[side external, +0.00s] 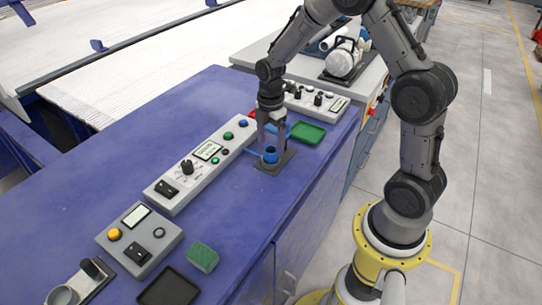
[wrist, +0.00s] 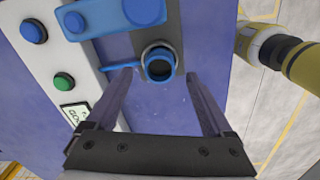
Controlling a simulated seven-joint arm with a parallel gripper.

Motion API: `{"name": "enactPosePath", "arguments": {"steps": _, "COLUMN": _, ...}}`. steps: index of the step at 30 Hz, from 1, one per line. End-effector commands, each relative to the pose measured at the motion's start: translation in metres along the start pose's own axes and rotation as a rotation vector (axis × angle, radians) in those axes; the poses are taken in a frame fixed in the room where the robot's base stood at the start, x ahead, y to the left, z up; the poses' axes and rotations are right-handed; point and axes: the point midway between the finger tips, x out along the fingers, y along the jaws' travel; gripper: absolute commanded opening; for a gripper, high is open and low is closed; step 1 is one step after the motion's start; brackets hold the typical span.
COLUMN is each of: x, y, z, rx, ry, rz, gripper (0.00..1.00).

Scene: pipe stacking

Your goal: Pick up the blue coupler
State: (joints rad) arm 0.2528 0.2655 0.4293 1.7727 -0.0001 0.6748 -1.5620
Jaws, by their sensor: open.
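The blue coupler (side external: 270,155) is a short upright cup-like piece with a thin blue arm to its left, standing on a dark base plate (side external: 273,168) on the bench. In the wrist view the coupler (wrist: 159,66) shows its dark round opening, just beyond my fingertips. My gripper (side external: 272,144) is open and points down above the coupler. In the wrist view my gripper (wrist: 160,75) has one finger on each side of the coupler, with gaps between, and nothing is held. Whether the fingertips are level with the coupler's rim is hard to tell.
A grey control panel (side external: 205,165) lies left of the coupler. A larger blue part (wrist: 108,18) is close beyond it. A green tray (side external: 308,132) sits to the right. A green block (side external: 202,257) and black tray (side external: 169,289) are nearer the front. The blue bench (side external: 235,215) is clear between.

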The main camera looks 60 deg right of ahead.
Motion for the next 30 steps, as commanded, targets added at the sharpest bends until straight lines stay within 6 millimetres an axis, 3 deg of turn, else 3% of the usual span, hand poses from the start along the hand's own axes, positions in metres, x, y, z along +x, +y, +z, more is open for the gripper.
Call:
{"name": "enactPosePath", "arguments": {"steps": 6, "x": 0.022, "y": 0.001, "z": 0.0, "rx": 0.0, "ry": 0.0, "rz": 0.0, "gripper": 0.86}}
{"name": "enactPosePath", "arguments": {"steps": 14, "x": 0.023, "y": 0.001, "z": 0.0, "rx": 0.0, "ry": 0.0, "rz": 0.001, "gripper": 0.84}}
{"name": "enactPosePath", "arguments": {"steps": 27, "x": 0.023, "y": 0.001, "z": 0.0, "rx": 0.0, "ry": 0.0, "rz": 0.001, "gripper": 0.05}}
{"name": "enactPosePath", "arguments": {"steps": 28, "x": 0.023, "y": 0.001, "z": 0.0, "rx": 0.0, "ry": 0.0, "rz": 0.001, "gripper": 0.0}}
{"name": "enactPosePath", "arguments": {"steps": 30, "x": 0.023, "y": 0.001, "z": 0.0, "rx": 0.0, "ry": 0.0, "rz": 0.001, "gripper": 0.0}}
